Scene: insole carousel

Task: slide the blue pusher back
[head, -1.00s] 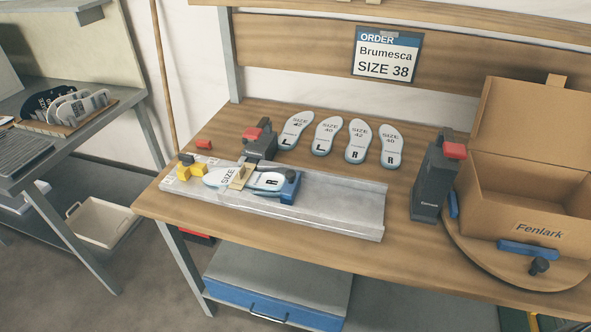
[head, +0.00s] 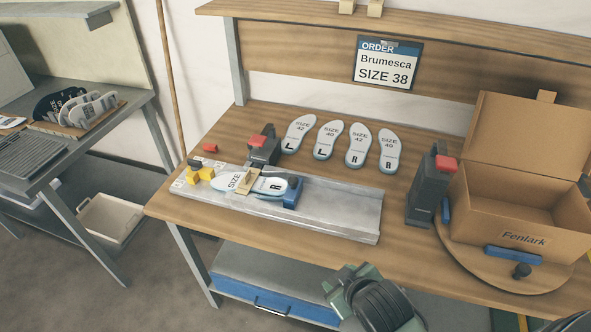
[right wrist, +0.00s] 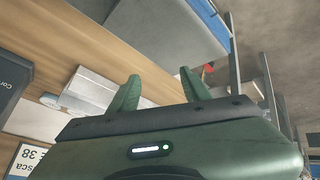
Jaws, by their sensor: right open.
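The blue pusher (head: 293,192) sits on the grey metal rail (head: 340,214), at the right end of an insole (head: 228,182) marked "SIZE" and "R". A tan band (head: 248,181) crosses the middle of this insole, and a yellow stop (head: 200,175) is at its left end. In the right wrist view my right gripper (right wrist: 160,90) is open, with two green fingers apart and nothing between them. In the head view my green right wrist shows at the bottom, in front of the table edge and well apart from the pusher. My left gripper is not in view.
Several insoles (head: 358,147) lie behind the rail. An open cardboard box (head: 525,215) sits on a round wooden turntable (head: 480,263).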

